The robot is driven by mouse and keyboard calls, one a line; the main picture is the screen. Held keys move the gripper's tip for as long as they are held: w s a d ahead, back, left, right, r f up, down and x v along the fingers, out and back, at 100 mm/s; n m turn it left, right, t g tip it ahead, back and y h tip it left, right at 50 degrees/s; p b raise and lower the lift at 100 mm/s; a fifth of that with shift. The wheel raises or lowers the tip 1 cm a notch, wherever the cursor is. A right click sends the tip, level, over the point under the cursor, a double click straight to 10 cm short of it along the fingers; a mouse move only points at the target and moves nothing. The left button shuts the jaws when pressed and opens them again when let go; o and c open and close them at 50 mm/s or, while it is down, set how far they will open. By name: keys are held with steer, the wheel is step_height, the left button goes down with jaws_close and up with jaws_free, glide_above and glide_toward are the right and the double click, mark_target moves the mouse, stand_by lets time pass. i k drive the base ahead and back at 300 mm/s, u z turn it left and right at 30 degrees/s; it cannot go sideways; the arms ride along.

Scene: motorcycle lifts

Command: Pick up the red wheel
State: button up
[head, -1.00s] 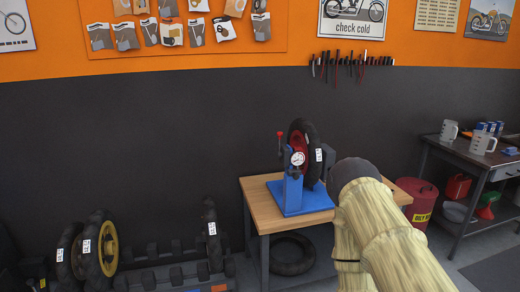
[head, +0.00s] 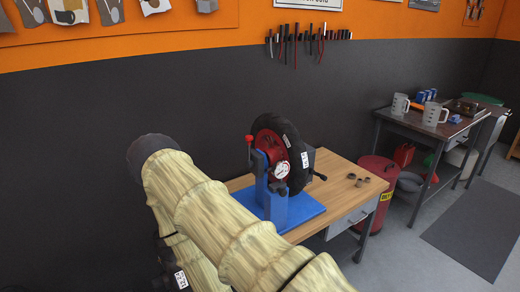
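The red wheel (head: 272,141) has a red hub and a black tyre with a white label. It stands upright in a blue stand with a dial gauge (head: 281,170), on the wooden table (head: 339,178). My arm, in a pale yellow-brown sleeve, crosses the lower left of the head view, left of the stand and apart from the wheel in the picture. A dark rounded part shows at the arm's upper bend. My gripper's fingers are not visible in this view.
Small brown cups sit on the table's right side. A red bin (head: 376,174) stands beside the table. A dark bench (head: 412,120) with clear jugs (head: 433,114) is further right. Open floor and a grey mat (head: 480,233) lie at the right. A tool strip hangs above.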

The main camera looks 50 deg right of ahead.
mark_target(291, 148)
steer(key=z, duration=0.6)
steer(key=i, duration=0.95)
steer(key=z, duration=1.15)
steer(key=i, duration=0.25)
steer(key=z, duration=0.15)
